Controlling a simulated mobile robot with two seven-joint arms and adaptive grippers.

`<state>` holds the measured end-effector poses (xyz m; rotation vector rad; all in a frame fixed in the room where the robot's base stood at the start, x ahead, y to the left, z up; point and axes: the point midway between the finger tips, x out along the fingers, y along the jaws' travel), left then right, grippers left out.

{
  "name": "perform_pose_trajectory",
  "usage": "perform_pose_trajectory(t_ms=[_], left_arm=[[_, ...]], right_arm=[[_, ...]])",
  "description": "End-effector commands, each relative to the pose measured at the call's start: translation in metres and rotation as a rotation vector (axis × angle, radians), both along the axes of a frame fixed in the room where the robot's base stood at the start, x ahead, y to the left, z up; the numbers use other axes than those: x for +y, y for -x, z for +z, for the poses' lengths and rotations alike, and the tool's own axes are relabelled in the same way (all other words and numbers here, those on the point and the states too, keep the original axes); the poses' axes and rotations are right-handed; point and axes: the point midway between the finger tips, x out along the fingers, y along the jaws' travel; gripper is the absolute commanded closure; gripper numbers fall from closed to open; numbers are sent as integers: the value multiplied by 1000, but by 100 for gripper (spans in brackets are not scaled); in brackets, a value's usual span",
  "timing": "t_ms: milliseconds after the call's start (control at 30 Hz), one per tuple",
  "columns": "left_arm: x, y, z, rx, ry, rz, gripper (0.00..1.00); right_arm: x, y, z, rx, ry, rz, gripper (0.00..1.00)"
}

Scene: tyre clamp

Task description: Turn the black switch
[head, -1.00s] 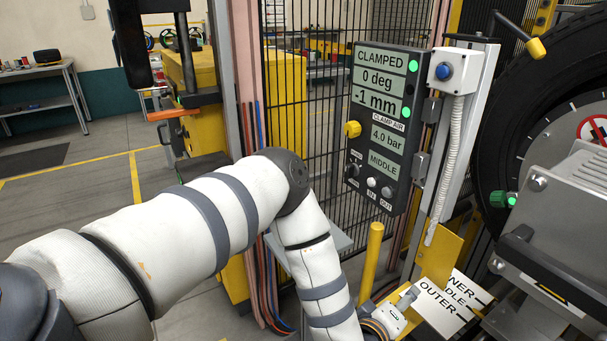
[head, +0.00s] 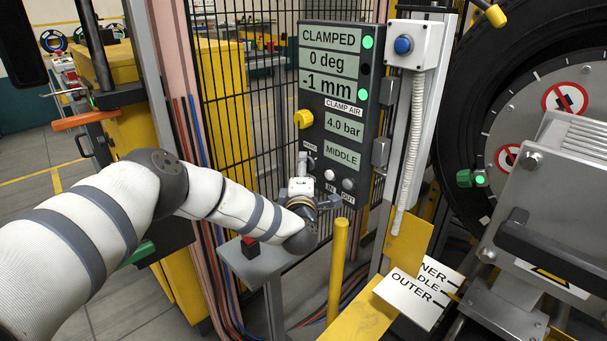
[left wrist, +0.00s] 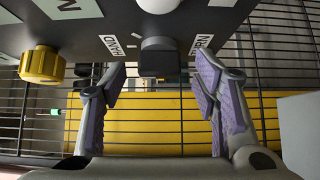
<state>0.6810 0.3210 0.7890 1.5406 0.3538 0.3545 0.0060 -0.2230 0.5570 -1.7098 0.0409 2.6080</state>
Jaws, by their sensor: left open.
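The black switch (left wrist: 158,57) sits on the underside-facing edge of the view in the left wrist picture, on the dark control panel, between a HAND label and a second, partly unreadable label. My left gripper (left wrist: 158,88) is open, with its purple-padded fingers on either side of the switch and slightly short of it. No contact shows. In the head view my left gripper (head: 304,164) is at the lower left of the panel (head: 372,140), where it largely hides the switch.
A yellow knob (head: 303,119) is above the gripper; white and grey buttons (head: 348,184) are to its right. A yellow post (head: 338,265) stands below the panel. Wire fencing (head: 245,110) is behind. The tyre (head: 460,120) is at right.

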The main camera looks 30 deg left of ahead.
Motion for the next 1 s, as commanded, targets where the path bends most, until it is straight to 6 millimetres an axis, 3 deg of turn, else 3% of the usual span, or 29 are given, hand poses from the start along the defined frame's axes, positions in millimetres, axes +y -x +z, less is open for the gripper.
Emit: perform_pose_trajectory(t_ms=[333,500,567,1000], left_arm=[[3,-8,1,0,-1,-1,45],[3,-7,1,0,-1,-1,84],[3,-7,1,0,-1,-1,93],[2,-7,-5,-29,-94,-3,93]], right_arm=[[0,1,-2,4,-1,1,100],[0,1,-2,4,-1,1,100],[0,1,-2,4,-1,1,100],[0,9,-11,28,0,1,100]])
